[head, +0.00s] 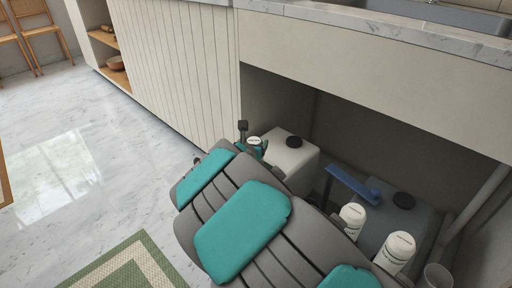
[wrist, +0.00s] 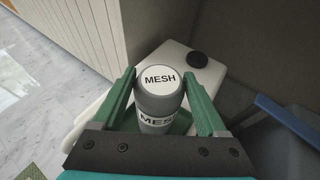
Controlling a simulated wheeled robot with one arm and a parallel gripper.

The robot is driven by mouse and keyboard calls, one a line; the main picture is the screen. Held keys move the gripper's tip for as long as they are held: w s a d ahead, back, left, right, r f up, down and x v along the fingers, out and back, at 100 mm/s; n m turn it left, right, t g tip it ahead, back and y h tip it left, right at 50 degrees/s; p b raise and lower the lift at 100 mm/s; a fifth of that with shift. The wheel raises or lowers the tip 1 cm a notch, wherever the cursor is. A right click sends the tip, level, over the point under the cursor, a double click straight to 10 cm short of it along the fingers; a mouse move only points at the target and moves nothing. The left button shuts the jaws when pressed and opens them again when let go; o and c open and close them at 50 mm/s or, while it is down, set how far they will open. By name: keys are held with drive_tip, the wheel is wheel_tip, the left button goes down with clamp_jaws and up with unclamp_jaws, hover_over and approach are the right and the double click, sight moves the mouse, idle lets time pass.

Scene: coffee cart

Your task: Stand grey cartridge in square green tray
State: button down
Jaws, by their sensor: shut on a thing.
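The grey cartridge (wrist: 160,100) has a white top marked MESH and stands roughly upright between the two green fingers of my gripper (wrist: 162,82), which are shut on it. In the head view the cartridge's pale top (head: 254,140) shows just past the end of my arm. A flat green patch (wrist: 184,122) shows beneath the cartridge in the wrist view; it may be the square green tray, mostly hidden by the cartridge and gripper. I cannot tell whether the cartridge touches it.
A white container (head: 290,160) with a black cap stands beside the gripper. To the right are a grey container (head: 385,222), a blue bar (head: 350,184), two white bottles (head: 352,220) (head: 396,250) and a cup (head: 437,277). The counter (head: 370,28) overhangs this recess. Open floor lies left.

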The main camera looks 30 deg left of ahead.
drive_tip(key=shift+f, duration=0.1)
drive_tip(key=shift+f, duration=0.15)
unclamp_jaws()
